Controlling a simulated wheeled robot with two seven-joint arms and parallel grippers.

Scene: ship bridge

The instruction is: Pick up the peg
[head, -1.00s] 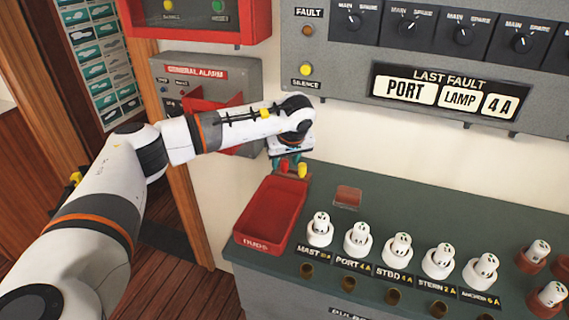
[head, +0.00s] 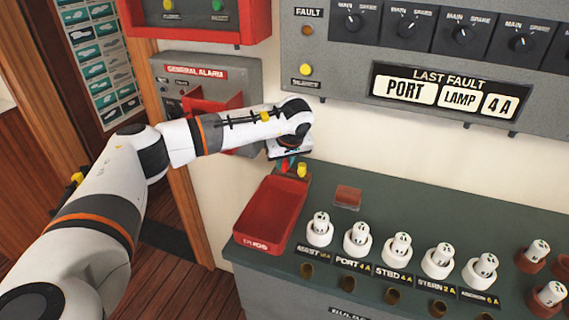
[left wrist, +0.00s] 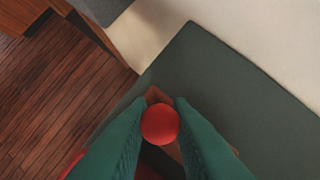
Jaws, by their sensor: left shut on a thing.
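A peg with a round red head (left wrist: 160,125) sits between the two green fingers of my left gripper (left wrist: 160,118) in the left wrist view. The fingers are shut on it. In the head view the left gripper (head: 286,162) is at the back left corner of the green console, just beyond the red tray. Its wrist hides most of the peg there. A yellow-headed peg (head: 302,170) stands close to the right of the fingers. I cannot tell whether the red peg is clear of its holder. My right gripper is not in view.
The red tray (head: 270,214) lies just in front of the gripper. A row of white plugs (head: 361,238) stands on the green console (head: 420,205). The general alarm box (head: 190,80) and the grey fault panel (head: 430,115) are on the wall behind.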

